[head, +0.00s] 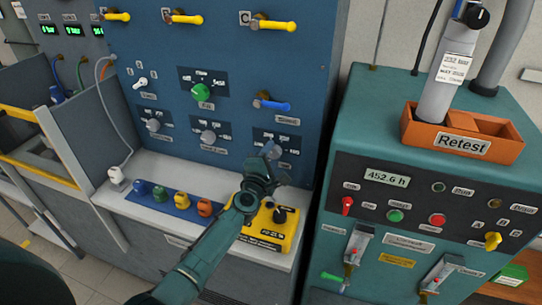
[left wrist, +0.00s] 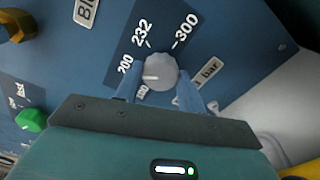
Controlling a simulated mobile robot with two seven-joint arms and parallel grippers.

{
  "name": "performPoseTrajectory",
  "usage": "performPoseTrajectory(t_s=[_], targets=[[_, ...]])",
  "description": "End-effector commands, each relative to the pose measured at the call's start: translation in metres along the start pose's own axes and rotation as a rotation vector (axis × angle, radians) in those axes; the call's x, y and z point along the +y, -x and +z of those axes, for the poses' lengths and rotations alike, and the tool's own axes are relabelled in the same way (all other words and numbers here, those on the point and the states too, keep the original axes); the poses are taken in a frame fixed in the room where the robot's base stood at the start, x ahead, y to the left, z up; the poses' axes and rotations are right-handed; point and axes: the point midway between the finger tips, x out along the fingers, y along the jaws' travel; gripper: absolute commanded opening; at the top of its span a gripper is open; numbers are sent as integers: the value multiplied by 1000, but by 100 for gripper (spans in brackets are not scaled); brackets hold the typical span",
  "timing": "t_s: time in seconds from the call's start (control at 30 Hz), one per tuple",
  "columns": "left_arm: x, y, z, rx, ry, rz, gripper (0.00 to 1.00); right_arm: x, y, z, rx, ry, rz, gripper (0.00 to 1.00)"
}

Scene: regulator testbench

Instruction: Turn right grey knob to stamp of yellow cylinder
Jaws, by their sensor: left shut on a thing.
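The right grey knob (left wrist: 161,72) is on a dark dial plate (left wrist: 118,45) marked 100, 200, 232 and 300. Its white mark points left, between 100 and 200. My left gripper (left wrist: 158,82) has its blue fingers on either side of the knob, shut on it. A grey cylinder (head: 435,102) with a white stamp label (head: 456,68) stands in an orange Retest tray (head: 409,134). I see no yellow cylinder. My right gripper is not in view.
Two other grey knobs (head: 208,136) (head: 153,125) and a green knob (head: 201,92) are on the blue panel. Below is a pale ledge (head: 135,195) with a coloured-knob strip (head: 176,199) and yellow box (head: 268,232). A teal console (head: 352,130) stands right.

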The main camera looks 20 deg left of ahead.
Motion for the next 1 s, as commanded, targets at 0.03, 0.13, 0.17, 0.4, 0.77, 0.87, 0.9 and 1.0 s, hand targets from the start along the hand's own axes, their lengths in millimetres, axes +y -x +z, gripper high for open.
performPoseTrajectory(t_s=[0.03,0.13,0.17,0.4,0.77,0.87,0.9,1.0], targets=[[-1,0,-1,1,0,-2,41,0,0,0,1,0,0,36],[-1,0,0,1,1,-2,49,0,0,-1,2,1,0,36],[-1,0,0,1,1,-2,51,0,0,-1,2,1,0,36],[0,0,0,0,1,-1,61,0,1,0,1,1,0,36],[1,26,0,2,3,-3,61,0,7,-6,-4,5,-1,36],[0,48,0,1,3,-4,61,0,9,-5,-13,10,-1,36],[0,57,0,2,3,-4,61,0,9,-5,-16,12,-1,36],[0,79,0,2,3,-3,61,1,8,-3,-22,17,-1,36]])
